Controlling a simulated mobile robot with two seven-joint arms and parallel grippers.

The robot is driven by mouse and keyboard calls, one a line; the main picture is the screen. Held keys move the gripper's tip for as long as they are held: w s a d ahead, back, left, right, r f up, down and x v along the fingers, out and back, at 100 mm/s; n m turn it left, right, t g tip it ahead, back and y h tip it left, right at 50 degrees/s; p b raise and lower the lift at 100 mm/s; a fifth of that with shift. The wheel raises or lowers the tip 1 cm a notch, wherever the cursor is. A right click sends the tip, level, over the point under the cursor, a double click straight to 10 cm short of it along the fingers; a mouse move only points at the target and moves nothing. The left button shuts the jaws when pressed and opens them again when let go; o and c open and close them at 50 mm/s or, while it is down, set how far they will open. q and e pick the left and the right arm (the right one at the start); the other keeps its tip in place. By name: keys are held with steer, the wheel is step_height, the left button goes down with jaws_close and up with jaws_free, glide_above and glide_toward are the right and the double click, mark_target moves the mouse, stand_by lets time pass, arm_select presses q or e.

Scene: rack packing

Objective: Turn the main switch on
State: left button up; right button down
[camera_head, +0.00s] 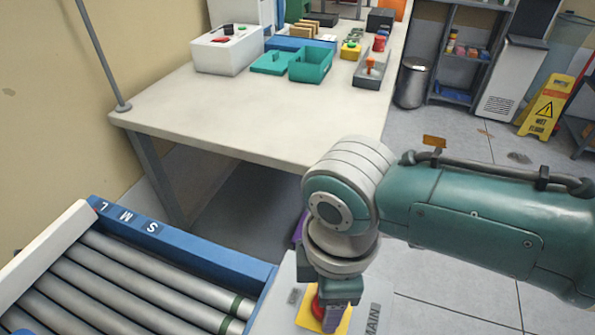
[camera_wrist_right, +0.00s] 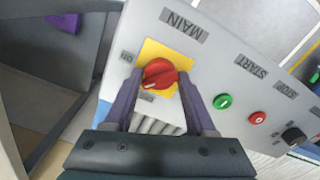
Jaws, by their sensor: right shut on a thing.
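The main switch is a red knob (camera_wrist_right: 159,72) on a yellow square plate (camera_wrist_right: 172,52), set in a light grey panel (camera_wrist_right: 232,52) labelled MAIN. An ON label (camera_wrist_right: 127,57) is left of the knob in the right wrist view; a second small label below it is too small to read. The knob's white mark points toward the lower left there. My right gripper (camera_wrist_right: 158,82) is shut on the knob, one finger on each side. In the head view this gripper (camera_head: 330,306) comes down over the knob and partly hides it. My left gripper is not in view.
The panel also has a green START button (camera_wrist_right: 222,101), a red STOP button (camera_wrist_right: 257,118) and a black knob (camera_wrist_right: 292,136). A roller conveyor (camera_head: 150,262) lies left of it in the head view. A table (camera_head: 250,115) with bins stands behind.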

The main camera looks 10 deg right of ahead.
steer(key=m+p, duration=0.2)
steer(key=m, duration=0.2)
steer(key=shift+r+m, duration=0.15)
steer(key=shift+m, duration=0.15)
steer(key=shift+m+p, duration=0.55)
steer(key=shift+m, duration=1.45)
steer(key=shift+c, duration=1.5)
jaws_free()
step_height(320, 180, up, 9)
steer(key=p, duration=0.4)
steer(key=shift+p, duration=0.35)
steer(key=shift+r, duration=0.35)
